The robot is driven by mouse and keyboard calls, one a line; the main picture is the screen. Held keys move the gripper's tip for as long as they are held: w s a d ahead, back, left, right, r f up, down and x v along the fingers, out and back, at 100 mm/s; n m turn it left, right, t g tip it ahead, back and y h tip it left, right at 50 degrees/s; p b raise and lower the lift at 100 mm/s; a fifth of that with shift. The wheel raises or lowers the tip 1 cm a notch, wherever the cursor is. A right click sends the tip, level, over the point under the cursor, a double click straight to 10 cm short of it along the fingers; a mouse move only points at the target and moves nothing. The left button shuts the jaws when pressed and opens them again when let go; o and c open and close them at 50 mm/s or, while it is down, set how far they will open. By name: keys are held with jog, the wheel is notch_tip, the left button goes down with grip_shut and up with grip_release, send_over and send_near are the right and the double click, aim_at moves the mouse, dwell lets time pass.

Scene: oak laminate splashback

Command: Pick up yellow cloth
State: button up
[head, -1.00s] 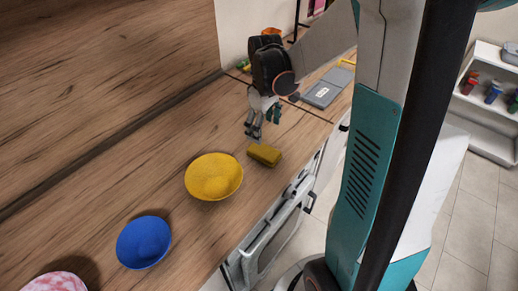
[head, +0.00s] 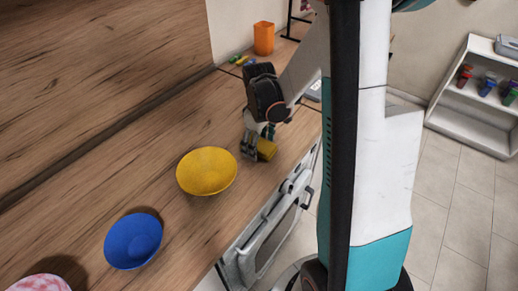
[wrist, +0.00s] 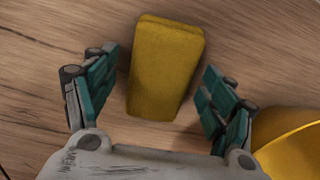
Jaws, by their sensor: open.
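The yellow cloth (wrist: 164,70) is a folded, block-like yellow piece lying on the wooden counter. In the head view the cloth (head: 267,149) is partly hidden by my gripper (head: 258,147). In the wrist view my gripper (wrist: 157,100) is open, with one teal finger on the left and one on the right of the cloth. A gap shows between the cloth and each finger. The cloth's lower end reaches down between the fingers.
A yellow bowl (head: 206,172) stands close beside the cloth, and its rim (wrist: 290,135) shows near the right finger. A blue bowl (head: 133,241) and a pink-and-white bowl (head: 40,284) stand further left. An orange cup (head: 264,38) is at the back. The counter's front edge is close.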

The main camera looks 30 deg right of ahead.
aim_at(259, 144)
jog(key=shift+r, duration=0.1)
jog(key=c, duration=1.1)
jog(key=shift+c, duration=0.2)
notch_tip(259, 144, up, 20)
jog(key=p, duration=0.6)
jog(key=shift+o, duration=0.6)
